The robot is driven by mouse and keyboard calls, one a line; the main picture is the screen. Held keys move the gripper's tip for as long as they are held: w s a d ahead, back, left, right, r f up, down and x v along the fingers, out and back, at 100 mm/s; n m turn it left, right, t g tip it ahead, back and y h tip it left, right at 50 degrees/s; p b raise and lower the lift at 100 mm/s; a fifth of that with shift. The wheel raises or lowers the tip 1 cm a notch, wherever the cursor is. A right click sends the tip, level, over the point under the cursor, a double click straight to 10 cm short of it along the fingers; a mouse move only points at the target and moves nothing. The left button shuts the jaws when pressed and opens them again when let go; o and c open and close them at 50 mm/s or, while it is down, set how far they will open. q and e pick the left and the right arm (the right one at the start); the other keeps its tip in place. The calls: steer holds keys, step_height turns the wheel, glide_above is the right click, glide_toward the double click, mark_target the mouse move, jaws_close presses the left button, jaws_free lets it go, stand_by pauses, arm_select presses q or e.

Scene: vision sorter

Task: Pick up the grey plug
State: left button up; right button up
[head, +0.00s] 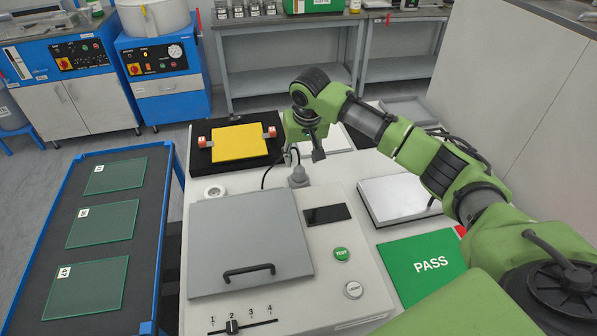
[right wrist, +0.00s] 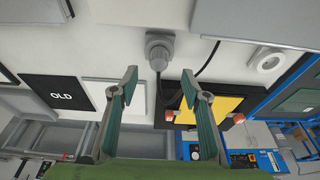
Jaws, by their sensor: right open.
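The grey plug (head: 298,176) stands on the pale bench top behind the grey-lidded tester (head: 250,240), with a dark cable beside it. In the right wrist view the plug (right wrist: 160,50) is just beyond the fingertips, roughly centred between them. My right gripper (head: 304,154) is open and empty, with its fingers close above and behind the plug in the head view. In the right wrist view the two fingers of the gripper (right wrist: 159,76) are spread apart with a clear gap. My left gripper is not in view.
A yellow plate (head: 239,143) with red clamps lies on a black base behind the plug. A white round socket (head: 214,192) is to the left. A green PASS pad (head: 428,262) and grey slab (head: 398,197) lie right. A blue-framed table (head: 140,238) with glass plates stands left.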

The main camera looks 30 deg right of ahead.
mark_target(300, 167)
steer(key=x, duration=0.3)
steer(key=shift+w+f, duration=0.15)
steer(key=shift+w, duration=0.1)
steer(key=shift+w+p+x, duration=0.2)
steer(key=shift+p+x, duration=0.5)
steer(key=shift+x, duration=1.9)
steer(key=shift+d, duration=0.15)
jaws_close()
